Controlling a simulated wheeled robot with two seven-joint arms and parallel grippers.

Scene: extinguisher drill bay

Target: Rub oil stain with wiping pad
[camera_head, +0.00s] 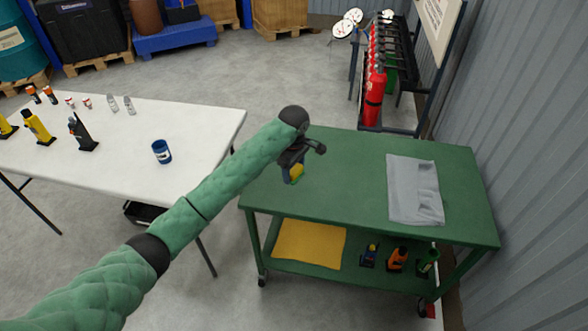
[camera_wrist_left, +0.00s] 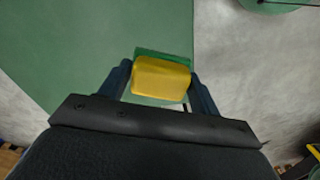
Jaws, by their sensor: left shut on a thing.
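My left gripper (camera_head: 292,168) is shut on the wiping pad (camera_head: 296,174), a small yellow block with a green layer. It holds the pad above the left part of the green cart's top (camera_head: 350,170). In the left wrist view the pad (camera_wrist_left: 160,80) sits between the two dark fingers of the left gripper (camera_wrist_left: 160,88), with green surface and grey floor behind it. I cannot make out an oil stain in either view. My right gripper is not in view.
A grey cloth (camera_head: 402,190) lies on the cart's right half. The lower shelf holds a yellow cloth (camera_head: 308,244) and several bottles. Red extinguishers (camera_head: 374,95) stand behind. The cart's middle is clear.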

